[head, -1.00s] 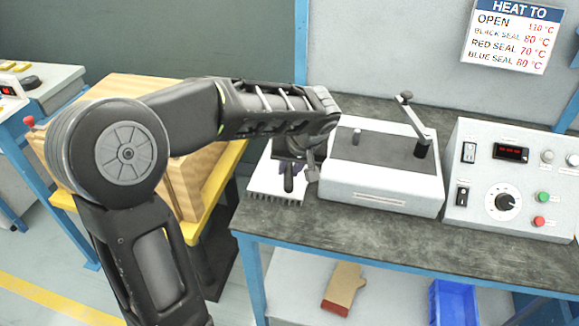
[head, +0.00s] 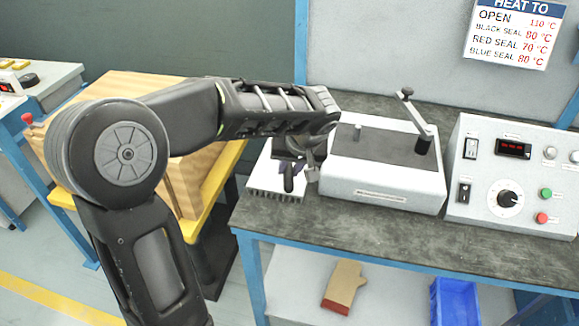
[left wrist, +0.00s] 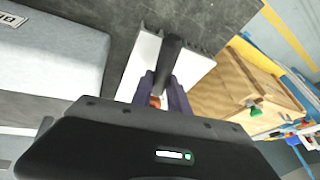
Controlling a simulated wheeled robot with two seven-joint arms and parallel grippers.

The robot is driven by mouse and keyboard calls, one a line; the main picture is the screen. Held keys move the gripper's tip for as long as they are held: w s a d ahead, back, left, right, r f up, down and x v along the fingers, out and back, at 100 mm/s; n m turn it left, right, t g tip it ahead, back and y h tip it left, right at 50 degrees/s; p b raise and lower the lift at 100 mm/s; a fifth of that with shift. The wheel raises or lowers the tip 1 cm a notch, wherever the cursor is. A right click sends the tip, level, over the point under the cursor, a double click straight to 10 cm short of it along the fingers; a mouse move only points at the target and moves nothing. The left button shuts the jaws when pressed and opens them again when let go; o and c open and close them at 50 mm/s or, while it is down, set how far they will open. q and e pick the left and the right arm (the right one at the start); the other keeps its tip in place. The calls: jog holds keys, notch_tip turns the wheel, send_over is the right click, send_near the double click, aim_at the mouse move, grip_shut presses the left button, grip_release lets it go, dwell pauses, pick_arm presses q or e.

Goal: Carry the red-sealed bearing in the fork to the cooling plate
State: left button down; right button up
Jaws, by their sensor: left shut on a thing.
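My left gripper (head: 290,167) is over the cooling plate (head: 262,184), a pale finned plate left of the heater box. In the left wrist view the gripper (left wrist: 164,98) is shut on the fork (left wrist: 170,62), whose black handle stands out between the purple-grey fingers. The handle shows below the gripper in the head view (head: 289,182). The cooling plate (left wrist: 137,72) lies behind the fingers. A small orange-red patch shows between them; I cannot tell whether it is the red-sealed bearing, which is otherwise hidden. My right gripper is not in view.
The heater box (head: 385,180) with its raised lever stands close right of the gripper. A control panel (head: 512,180) is farther right. A wooden crate (head: 190,185) is left of the bench. The bench front (head: 350,230) is clear.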

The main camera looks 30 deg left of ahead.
pick_arm(q)
jog(key=shift+f+b, duration=0.15)
jog(key=shift+b, duration=0.15)
dwell(0.4)
jog(key=c, duration=1.2)
grip_release()
jog(key=v, duration=0.7)
jog(key=shift+s+d+r, duration=0.15)
jog(key=shift+d+r, duration=0.05)
jog(key=shift+r, duration=0.1)
